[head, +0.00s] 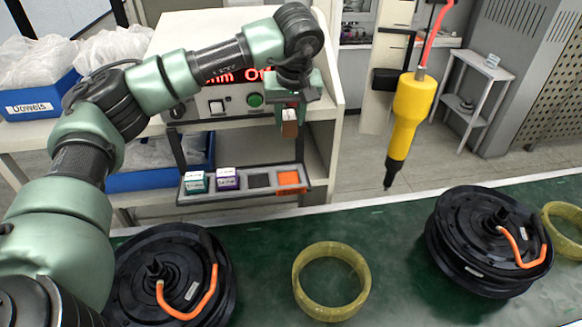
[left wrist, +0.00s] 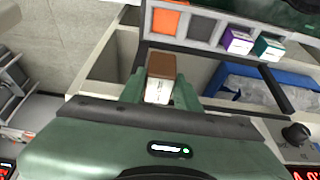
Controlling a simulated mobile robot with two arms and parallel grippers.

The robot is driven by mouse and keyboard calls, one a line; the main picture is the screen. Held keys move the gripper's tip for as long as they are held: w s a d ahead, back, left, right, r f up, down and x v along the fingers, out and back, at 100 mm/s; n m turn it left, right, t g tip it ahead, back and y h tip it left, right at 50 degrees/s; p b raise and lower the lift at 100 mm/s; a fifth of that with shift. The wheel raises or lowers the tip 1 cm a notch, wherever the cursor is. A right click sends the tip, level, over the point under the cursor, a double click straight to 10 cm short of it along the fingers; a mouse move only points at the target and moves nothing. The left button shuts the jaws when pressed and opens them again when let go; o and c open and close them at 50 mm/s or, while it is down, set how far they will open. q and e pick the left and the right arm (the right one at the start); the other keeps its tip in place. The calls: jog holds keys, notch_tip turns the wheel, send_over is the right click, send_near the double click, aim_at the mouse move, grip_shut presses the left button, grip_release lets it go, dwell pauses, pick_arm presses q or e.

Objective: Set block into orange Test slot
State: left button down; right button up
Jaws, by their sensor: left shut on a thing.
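My left gripper (head: 289,106) is shut on a small block (head: 289,124) with a white top and brown-orange sides. It holds the block in the air above the slot tray (head: 243,194), apart from it. The block also shows between the fingers in the left wrist view (left wrist: 161,78). The orange slot (head: 289,178) is at the tray's right end and is empty; in the left wrist view it is the orange square (left wrist: 165,20) at the left. A dark slot (head: 259,181) beside it is empty. A purple block (head: 228,179) and a teal block (head: 196,182) sit in the other slots. My right gripper is not seen.
A tester with a red display and green button (head: 255,100) stands behind the tray. A yellow screwdriver (head: 408,110) hangs at the right. Hub motors (head: 490,240) and a yellow ring (head: 331,283) lie on the green bench. A blue bin (head: 40,100) is at the left.

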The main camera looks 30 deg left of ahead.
pick_arm(q)
notch_tip(320, 180, down, 15)
jog(key=p, duration=0.4)
jog(key=shift+r, duration=0.15)
jog(key=shift+f, duration=0.3)
jog(key=shift+f, duration=0.2)
jog(key=c, duration=1)
grip_release()
jog(key=shift+r, duration=0.1)
